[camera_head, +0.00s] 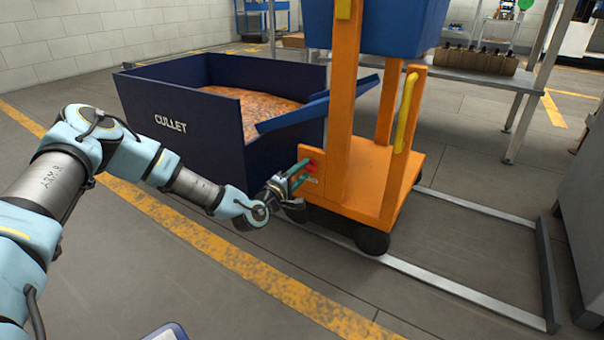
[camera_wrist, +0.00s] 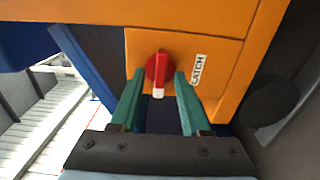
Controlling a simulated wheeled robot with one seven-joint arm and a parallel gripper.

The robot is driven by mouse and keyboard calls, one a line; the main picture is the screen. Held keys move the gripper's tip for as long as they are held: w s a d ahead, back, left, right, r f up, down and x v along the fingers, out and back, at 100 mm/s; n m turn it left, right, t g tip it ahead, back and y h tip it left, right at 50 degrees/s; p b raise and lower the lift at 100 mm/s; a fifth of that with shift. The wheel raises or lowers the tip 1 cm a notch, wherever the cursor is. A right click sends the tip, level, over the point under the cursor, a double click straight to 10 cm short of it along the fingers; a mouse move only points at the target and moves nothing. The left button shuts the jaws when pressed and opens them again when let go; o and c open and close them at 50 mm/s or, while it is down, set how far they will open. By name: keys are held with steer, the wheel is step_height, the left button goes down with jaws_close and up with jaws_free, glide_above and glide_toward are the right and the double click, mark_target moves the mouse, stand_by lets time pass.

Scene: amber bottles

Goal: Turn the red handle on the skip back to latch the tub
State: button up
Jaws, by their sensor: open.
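The blue tub (camera_head: 385,30) is above, on the frame.
A dark blue bin marked "CULLET" (camera_head: 185,135), filled with orange-brown pieces, stands left of the skip. A workbench (camera_head: 480,75) stands behind.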

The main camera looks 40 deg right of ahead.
jaws_close()
stand_by(0.3)
steer(key=shift+m, duration=0.3)
steer(key=m+p, duration=0.2)
steer(key=m, duration=0.1)
steer(key=shift+s+r, duration=0.1)
steer(key=m+p, duration=0.2)
steer(key=m, duration=0.3)
steer(key=m+p, duration=0.2)
steer(key=m, duration=0.3)
steer(key=shift+p, duration=0.35)
steer(key=shift+m+p, duration=0.6)
steer(key=shift+m, duration=1.5)
